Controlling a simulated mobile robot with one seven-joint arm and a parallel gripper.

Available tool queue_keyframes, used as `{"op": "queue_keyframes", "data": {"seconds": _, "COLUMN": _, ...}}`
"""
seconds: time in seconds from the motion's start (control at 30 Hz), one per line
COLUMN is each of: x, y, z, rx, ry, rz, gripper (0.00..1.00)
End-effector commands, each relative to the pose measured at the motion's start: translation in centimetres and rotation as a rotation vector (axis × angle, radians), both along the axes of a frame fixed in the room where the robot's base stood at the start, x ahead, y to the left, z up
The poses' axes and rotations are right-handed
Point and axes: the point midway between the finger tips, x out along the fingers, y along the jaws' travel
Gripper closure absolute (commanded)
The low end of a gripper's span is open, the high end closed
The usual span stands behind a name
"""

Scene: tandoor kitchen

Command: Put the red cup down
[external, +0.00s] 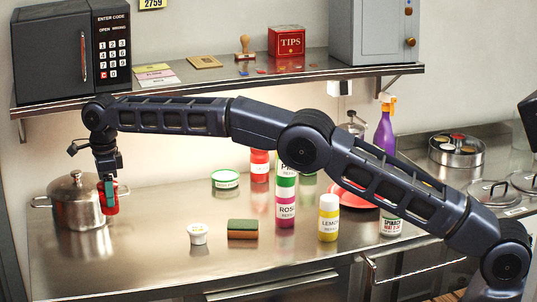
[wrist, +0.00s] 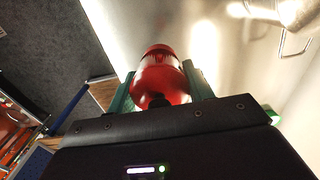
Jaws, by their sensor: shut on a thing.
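My gripper (external: 107,188) points down at the left end of the steel counter (external: 130,272), in front of the steel pot. It is shut on a red cup (external: 111,204). In the external view the cup overlaps the right side of the pot, and I cannot tell whether they touch. The cup appears to be held above the counter.
The lidded pot (external: 72,212) stands on the left. A shelf (external: 230,82) hangs above. The counter front between pot and tub is clear.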

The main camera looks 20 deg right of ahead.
Motion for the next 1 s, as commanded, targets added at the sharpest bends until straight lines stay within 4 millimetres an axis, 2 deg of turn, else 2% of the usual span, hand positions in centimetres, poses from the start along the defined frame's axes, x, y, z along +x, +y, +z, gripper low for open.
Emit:
{"op": "queue_keyframes", "data": {"seconds": 0.2, "x": 0.0, "y": 0.0, "z": -4.5, "rx": -0.001, "ry": 0.001, "rz": 0.0, "gripper": 0.77}}
{"op": "queue_keyframes", "data": {"seconds": 0.4, "x": 0.0, "y": 0.0, "z": -8.2, "rx": 0.0, "ry": 0.0, "rz": 0.0, "gripper": 0.77}}
{"op": "queue_keyframes", "data": {"seconds": 0.53, "x": 0.0, "y": 0.0, "z": -9.6, "rx": 0.0, "ry": 0.0, "rz": 0.0, "gripper": 0.77}}
{"op": "queue_keyframes", "data": {"seconds": 0.77, "x": 0.0, "y": 0.0, "z": -10.7, "rx": 0.0, "ry": 0.0, "rz": 0.0, "gripper": 0.77}}
{"op": "queue_keyframes", "data": {"seconds": 1.0, "x": 0.0, "y": 0.0, "z": -13.7, "rx": -0.001, "ry": 0.001, "rz": 0.0, "gripper": 0.77}}
